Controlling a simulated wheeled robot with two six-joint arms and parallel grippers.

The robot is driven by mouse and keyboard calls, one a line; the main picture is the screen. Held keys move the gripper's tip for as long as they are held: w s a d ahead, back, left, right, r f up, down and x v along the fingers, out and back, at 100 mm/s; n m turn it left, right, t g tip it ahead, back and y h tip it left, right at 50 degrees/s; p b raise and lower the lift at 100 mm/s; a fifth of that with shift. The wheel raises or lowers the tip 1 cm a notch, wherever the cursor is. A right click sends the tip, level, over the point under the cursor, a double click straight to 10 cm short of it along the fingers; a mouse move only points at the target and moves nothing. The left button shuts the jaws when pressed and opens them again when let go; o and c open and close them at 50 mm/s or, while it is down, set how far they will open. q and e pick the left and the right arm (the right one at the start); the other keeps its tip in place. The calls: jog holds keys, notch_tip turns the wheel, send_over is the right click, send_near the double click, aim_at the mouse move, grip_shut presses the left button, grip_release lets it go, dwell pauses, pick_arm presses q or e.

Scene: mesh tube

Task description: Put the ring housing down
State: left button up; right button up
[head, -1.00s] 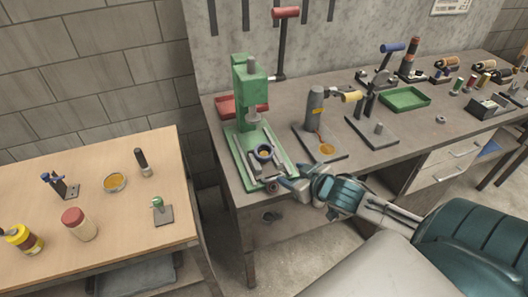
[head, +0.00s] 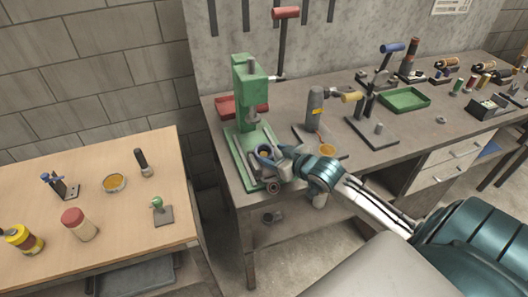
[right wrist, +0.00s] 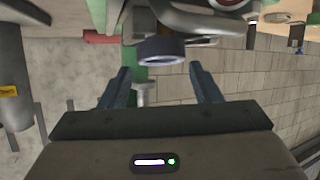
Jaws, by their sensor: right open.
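The ring housing (head: 264,153) is a small dark blue-grey ring on the fixture of the green press (head: 248,95), below its ram. Its inside looks yellow in the head view. My right gripper (head: 269,158) is at the front of the press, with its fingers close to the ring and partly covering it. In the right wrist view the ring (right wrist: 160,48) lies just beyond the open fingertips (right wrist: 163,76), between their lines, with nothing held. Whether a finger touches the ring cannot be told. My left gripper is not in view.
A grey post tool (head: 315,108) and a black lever tool (head: 372,128) stand right of the press. A green tray (head: 404,100) lies farther right. The wooden table (head: 120,215) at left holds jars and small tools, with bare room between them.

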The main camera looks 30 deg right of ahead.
aim_at(259, 148)
jog(key=p+x, duration=0.1)
jog(key=x, duration=0.2)
jog(key=shift+w+a+r, duration=0.1)
jog(key=shift+w+a, duration=0.05)
jog(key=shift+w, duration=0.1)
jog(key=shift+w+f, duration=0.3)
jog(key=shift+w, duration=0.15)
jog(key=c, duration=0.8)
jog(key=shift+r, duration=0.1)
